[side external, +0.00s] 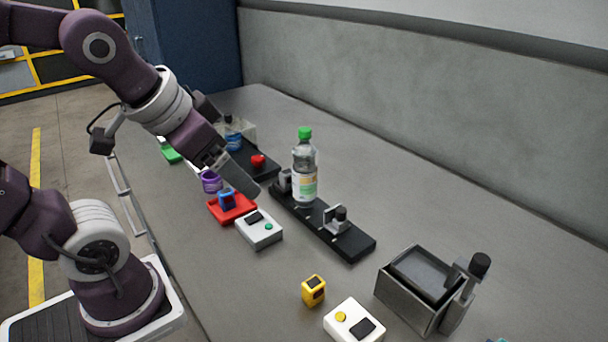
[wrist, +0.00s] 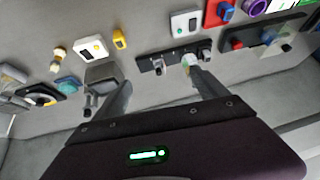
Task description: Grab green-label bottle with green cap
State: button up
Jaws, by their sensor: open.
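The bottle (side external: 304,170) is clear with a green cap and a pale label with green and orange on it. It stands upright on a black rail (side external: 345,242), beside small metal fixtures, in the side view. My gripper (side external: 236,178) is to the left of the bottle, apart from it, and points down toward the right. In the wrist view my gripper (wrist: 160,80) has its two fingers spread with nothing between them. A pale, greenish shape on the rail, probably the bottle (wrist: 189,60), shows by the right fingertip, which partly hides it.
A second black rail (side external: 262,172) with a red knob lies behind my gripper. A red tray (side external: 228,211), white button box (side external: 259,230), yellow block (side external: 314,290), another white box (side external: 352,322) and open metal bin (side external: 408,297) stand around. Table right of the bottle is clear.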

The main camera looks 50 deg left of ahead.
aim_at(294, 175)
jog(key=w+a+f+m+t+y, duration=0.1)
jog(key=w+a+f, duration=0.2)
jog(key=w+a, duration=0.45)
jog(key=w+a+f+m+t, duration=0.1)
jog(key=w+a+f, duration=0.35)
jog(key=w, duration=0.55)
jog(key=w+a+f+t+h, duration=0.1)
jog(key=f, duration=0.2)
jog(key=w+a+f+t+h, duration=0.1)
jog(key=w+f+t+h, duration=0.1)
jog(key=f, duration=0.2)
jog(key=w+a+f+t+h, duration=0.1)
jog(key=w+f, duration=0.1)
jog(key=f, duration=0.2)
jog(key=shift+a+f+m+t+h, duration=0.1)
jog(key=shift+a+m+t+h, duration=0.1)
jog(key=shift+m+t+h, duration=0.1)
jog(key=shift+f, duration=0.1)
jog(key=shift+t, duration=0.3)
jog(key=x, duration=0.7)
jog(key=shift+d+f, duration=0.1)
grip_shut()
